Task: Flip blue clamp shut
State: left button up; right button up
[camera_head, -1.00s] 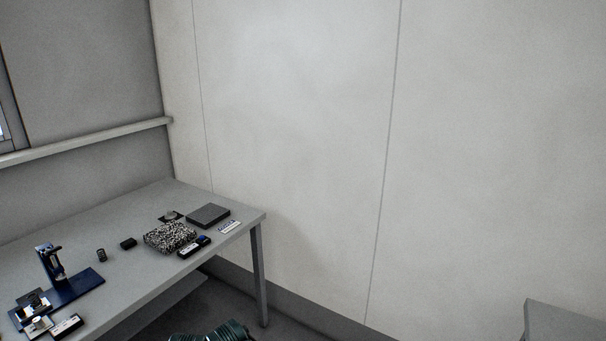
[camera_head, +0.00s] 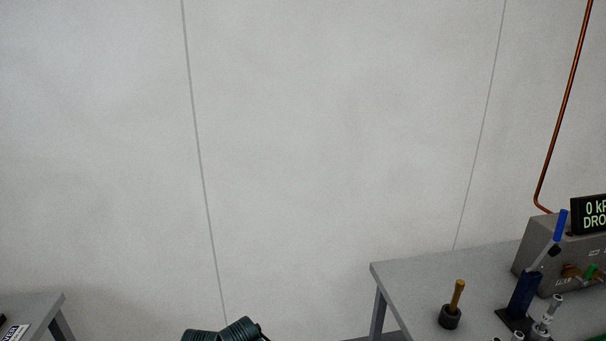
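The blue clamp shows at the lower right, on a grey bench (camera_head: 425,280). It has a blue upright body (camera_head: 524,293) on a dark base. A grey arm slants up to the right from it and ends in a blue handle (camera_head: 561,225), which points up, so the clamp looks open. The lower front of the clamp is partly cut off or hidden by the bottom edge and small parts. Neither of my grippers is in view.
A grey box (camera_head: 536,250) with a lit display (camera_head: 592,214) stands behind the clamp. A copper pipe (camera_head: 566,105) runs up the wall. A wooden-handled tool (camera_head: 458,296) stands in a dark round holder (camera_head: 449,317). Another bench (camera_head: 35,307) is at far left; a gap separates the benches.

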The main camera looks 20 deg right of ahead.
aim_at(552, 249)
jog(key=i+j+z, duration=0.1)
jog(key=z, duration=0.3)
jog(key=i+j+z, duration=0.15)
jog(key=z, duration=0.25)
jog(key=i+j+z, duration=0.2)
jog(key=z, duration=0.25)
jog(key=i+j+z, duration=0.1)
jog(key=z, duration=0.3)
jog(key=j+z, duration=0.4)
jog(key=i+j+z, duration=0.1)
jog(key=j+z, duration=0.7)
jog(key=j, duration=0.15)
jog(key=j+z, duration=0.4)
jog(key=i+j, duration=0.05)
jog(key=j, duration=0.05)
